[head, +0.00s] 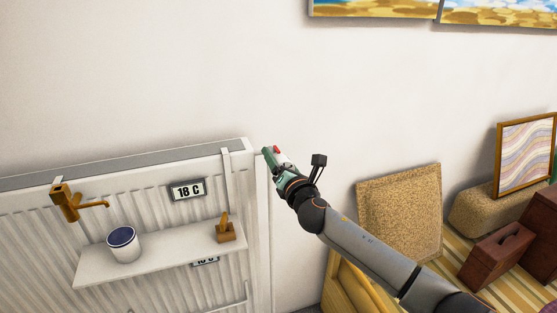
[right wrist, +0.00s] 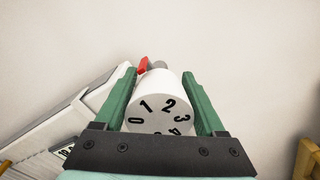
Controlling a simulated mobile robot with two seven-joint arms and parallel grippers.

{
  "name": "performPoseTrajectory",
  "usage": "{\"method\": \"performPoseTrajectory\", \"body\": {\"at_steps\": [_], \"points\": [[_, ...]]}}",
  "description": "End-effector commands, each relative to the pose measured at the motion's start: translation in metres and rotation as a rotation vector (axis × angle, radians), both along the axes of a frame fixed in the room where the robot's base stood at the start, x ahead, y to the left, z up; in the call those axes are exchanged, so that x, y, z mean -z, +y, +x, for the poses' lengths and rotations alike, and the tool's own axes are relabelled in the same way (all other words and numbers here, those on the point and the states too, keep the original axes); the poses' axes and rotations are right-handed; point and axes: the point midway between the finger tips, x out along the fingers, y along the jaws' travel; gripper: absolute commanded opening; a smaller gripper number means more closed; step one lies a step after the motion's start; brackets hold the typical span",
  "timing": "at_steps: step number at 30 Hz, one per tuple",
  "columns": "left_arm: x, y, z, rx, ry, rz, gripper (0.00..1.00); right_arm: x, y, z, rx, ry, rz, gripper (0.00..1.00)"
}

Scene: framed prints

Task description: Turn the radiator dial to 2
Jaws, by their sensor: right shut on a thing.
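The radiator dial (right wrist: 158,88) is a white cylinder with black numbers on its end face. In the right wrist view the 1 and 2 are at the top, the 0 is at the left and the 3 at the right. A red marker (right wrist: 143,65) shows behind the dial's upper left edge, on the side of the 1 and 2. My right gripper (right wrist: 162,84) has its green fingers on either side of the dial, shut on it. In the head view the gripper (head: 273,156) is at the radiator's right end, hiding most of the dial. My left gripper is not in view.
The white radiator (head: 130,180) carries an 18 C display (head: 187,189). A shelf (head: 165,257) before it holds a white cup (head: 123,245) and a wooden piece (head: 226,230). A brass tap (head: 68,202) is at left.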

Motion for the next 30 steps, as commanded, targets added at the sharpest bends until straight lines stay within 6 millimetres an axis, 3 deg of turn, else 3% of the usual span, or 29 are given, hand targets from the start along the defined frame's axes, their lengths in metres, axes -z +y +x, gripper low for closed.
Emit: {"method": "performPoseTrajectory", "body": {"at_steps": [3, 16, 30], "points": [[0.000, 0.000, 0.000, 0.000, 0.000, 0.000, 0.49, 0.002, 0.001, -0.001, -0.002, 0.003, -0.002, 0.81], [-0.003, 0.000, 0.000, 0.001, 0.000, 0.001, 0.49, 0.001, -0.003, -0.009, 0.000, 0.001, -0.001, 0.81], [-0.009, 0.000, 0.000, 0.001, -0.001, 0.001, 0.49, 0.001, -0.024, -0.074, -0.002, 0.002, -0.002, 0.81]]}}
